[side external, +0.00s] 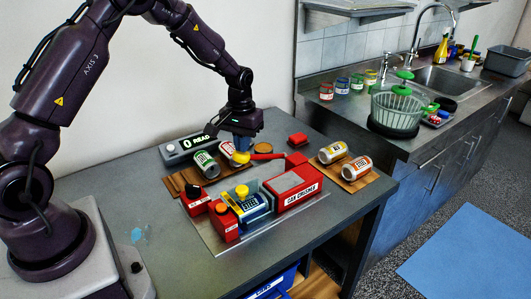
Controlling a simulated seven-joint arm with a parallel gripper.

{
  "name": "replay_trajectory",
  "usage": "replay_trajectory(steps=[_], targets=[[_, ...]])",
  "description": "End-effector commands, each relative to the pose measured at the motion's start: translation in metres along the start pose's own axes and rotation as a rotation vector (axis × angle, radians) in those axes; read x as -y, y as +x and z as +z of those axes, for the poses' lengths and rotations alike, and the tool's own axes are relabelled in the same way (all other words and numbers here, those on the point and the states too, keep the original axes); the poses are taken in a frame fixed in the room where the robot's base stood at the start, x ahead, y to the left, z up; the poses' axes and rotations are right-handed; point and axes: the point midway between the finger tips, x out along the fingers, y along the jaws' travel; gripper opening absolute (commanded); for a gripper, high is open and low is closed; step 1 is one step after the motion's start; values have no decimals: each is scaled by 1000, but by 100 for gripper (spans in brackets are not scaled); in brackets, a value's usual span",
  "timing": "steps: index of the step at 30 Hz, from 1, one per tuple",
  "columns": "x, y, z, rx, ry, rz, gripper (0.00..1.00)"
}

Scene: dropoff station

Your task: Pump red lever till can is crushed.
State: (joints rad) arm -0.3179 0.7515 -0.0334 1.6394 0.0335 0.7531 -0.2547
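The red can crusher (296,187), labelled "CAN CRUSHER", stands on the grey table. A blue part with yellow on top (254,204) sits left of the crusher's red housing. I cannot make out a can inside the crusher.
A green can (206,165) and a red-and-white can (226,154) lie on the left wooden board. A yellow can (333,152) and an orange can (356,168) lie on the right board. A display box (186,147) stands behind.

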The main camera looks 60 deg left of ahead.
Motion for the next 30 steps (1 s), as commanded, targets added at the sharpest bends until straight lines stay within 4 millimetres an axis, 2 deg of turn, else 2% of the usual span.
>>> replay_trajectory(steps=[5, 13, 25, 30], targets=[[0, 4, 1, -1, 1, 1, 0], [3, 24, 6, -1, 1, 1, 0], [4, 27, 7, -1, 1, 1, 0], [4, 38, 8, 0, 1, 1, 0]])
